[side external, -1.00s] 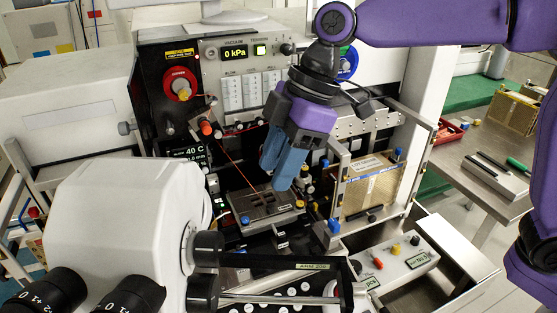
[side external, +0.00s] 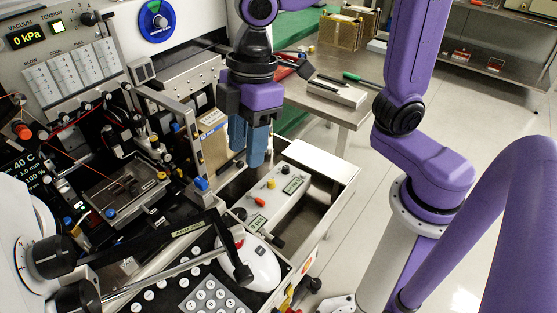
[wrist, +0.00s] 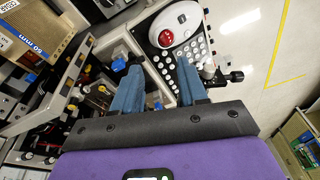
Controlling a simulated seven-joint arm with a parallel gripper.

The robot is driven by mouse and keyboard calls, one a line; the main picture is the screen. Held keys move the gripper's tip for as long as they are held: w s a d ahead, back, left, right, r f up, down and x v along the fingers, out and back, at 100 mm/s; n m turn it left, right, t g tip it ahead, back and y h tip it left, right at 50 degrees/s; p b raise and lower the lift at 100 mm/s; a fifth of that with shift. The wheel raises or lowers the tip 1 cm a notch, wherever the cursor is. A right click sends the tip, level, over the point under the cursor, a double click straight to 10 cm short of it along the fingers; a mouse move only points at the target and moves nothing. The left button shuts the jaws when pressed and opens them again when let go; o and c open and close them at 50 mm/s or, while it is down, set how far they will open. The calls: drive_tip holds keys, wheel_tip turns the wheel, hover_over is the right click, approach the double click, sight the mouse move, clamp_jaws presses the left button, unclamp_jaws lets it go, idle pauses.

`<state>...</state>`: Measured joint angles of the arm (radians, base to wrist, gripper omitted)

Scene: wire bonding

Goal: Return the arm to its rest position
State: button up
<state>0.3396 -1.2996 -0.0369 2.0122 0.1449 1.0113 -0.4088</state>
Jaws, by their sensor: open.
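My gripper (side external: 248,150) hangs with its blue fingers pointing down, above the right part of the machine near the small control box, in the side external view. In the wrist view my gripper (wrist: 160,75) shows two blue fingers spread apart with nothing between them. The purple arm stands to the right in the side external view, and its upper links run out of the top of the picture.
The bonding stage (side external: 125,190) lies to the left, clear of my gripper. A boxed spool (side external: 213,145) stands close beside the fingers. A control box with knobs (side external: 275,195), a white mouse (side external: 262,262) and a keypad (side external: 212,297) lie below. A steel table (side external: 330,105) is behind.

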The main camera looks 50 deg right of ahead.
drive_tip(key=s+d+f+m+h, duration=0.1)
drive_tip(key=s+d+f, duration=0.2)
drive_tip(key=s+d, duration=0.3)
drive_tip(key=s+d+f+m, duration=0.1)
drive_tip(key=s+d+f, duration=0.2)
drive_tip(key=d, duration=0.7)
drive_tip(key=s, duration=0.2)
drive_tip(key=shift+s+d+f+h, duration=0.3)
drive_tip(key=shift+s+h, duration=0.05)
drive_tip(key=shift+h, duration=0.05)
